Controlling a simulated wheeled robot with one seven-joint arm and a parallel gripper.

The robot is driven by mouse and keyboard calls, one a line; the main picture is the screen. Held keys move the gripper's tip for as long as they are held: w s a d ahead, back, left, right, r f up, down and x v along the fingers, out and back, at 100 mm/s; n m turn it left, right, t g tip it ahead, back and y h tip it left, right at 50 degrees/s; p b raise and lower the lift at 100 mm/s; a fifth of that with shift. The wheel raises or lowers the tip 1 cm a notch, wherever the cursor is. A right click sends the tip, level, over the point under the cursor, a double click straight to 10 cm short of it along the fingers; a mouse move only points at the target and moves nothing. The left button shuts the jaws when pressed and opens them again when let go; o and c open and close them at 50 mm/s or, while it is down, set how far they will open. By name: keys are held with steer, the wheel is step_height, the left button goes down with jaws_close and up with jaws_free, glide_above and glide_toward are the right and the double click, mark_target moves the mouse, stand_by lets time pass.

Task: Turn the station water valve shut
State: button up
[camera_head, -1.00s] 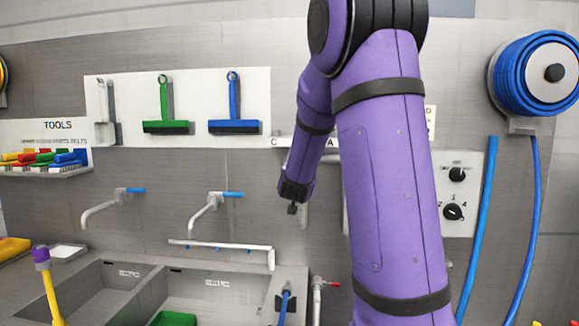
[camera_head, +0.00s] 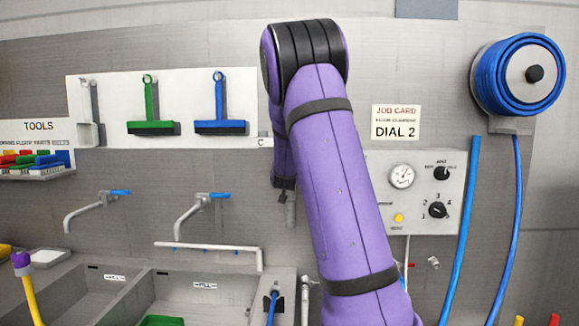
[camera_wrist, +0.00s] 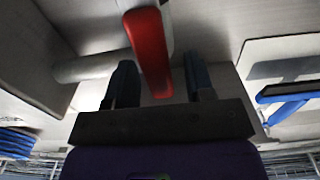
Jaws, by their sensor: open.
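A red lever (camera_wrist: 148,50) on a pale grey pipe (camera_wrist: 85,67) fills the upper middle of the wrist view. My gripper (camera_wrist: 160,75) is open, with one dark finger on each side of the lever's lower end. A gap shows between the lever and each finger; I see no contact. In the head view my gripper (camera_head: 284,190) is small and partly hidden by my purple arm, in front of the wall beside a short grey vertical pipe (camera_head: 291,212). I cannot make out the gripped-side lever there. A small red handle tip (camera_head: 409,265) shows right of my arm.
Two taps with blue levers (camera_head: 120,192) (camera_head: 219,195) stand above the sinks (camera_head: 205,290). A control panel (camera_head: 422,222) with dials and a gauge is right of my arm, under a job card (camera_head: 396,122) reading DIAL 2. A blue hose reel (camera_head: 520,75) hangs at far right.

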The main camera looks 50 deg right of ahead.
jaws_close()
steer(key=s+d+f+m, duration=0.6)
steer(key=f+m, duration=0.4)
steer(key=m, duration=0.8)
steer(key=shift+s+d, duration=0.15)
steer(key=shift+s, duration=0.55)
jaws_free()
